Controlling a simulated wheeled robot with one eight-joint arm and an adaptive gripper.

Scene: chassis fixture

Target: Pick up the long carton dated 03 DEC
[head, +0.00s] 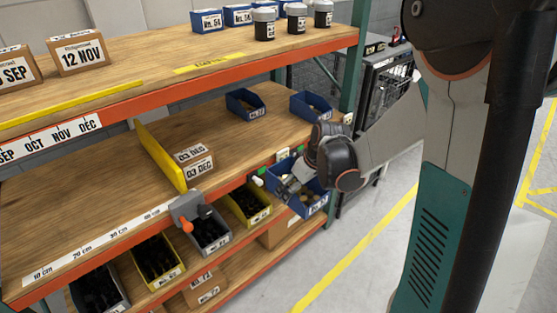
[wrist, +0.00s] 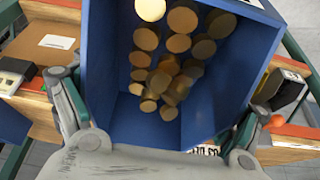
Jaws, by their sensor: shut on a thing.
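The brown carton marked 03 DEC (head: 195,158) lies on the middle shelf, against the right side of a yellow divider (head: 160,155). Its label shows on the top and on the front end; how far back it reaches is hard to tell. My gripper (head: 287,187) is at the shelf's front edge, well to the right of the carton. It is shut on a blue bin (head: 317,204) of round brown discs. The bin fills the middle of the wrist view (wrist: 120,128), with a finger on each side; the exact contact is hidden.
Two blue bins (head: 245,104) (head: 311,105) stand further back on the middle shelf. A grey clamp with an orange knob (head: 190,213) sits on the front edge left of my gripper. Bare wood lies right of the carton. A green post (head: 354,60) stands behind my arm.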

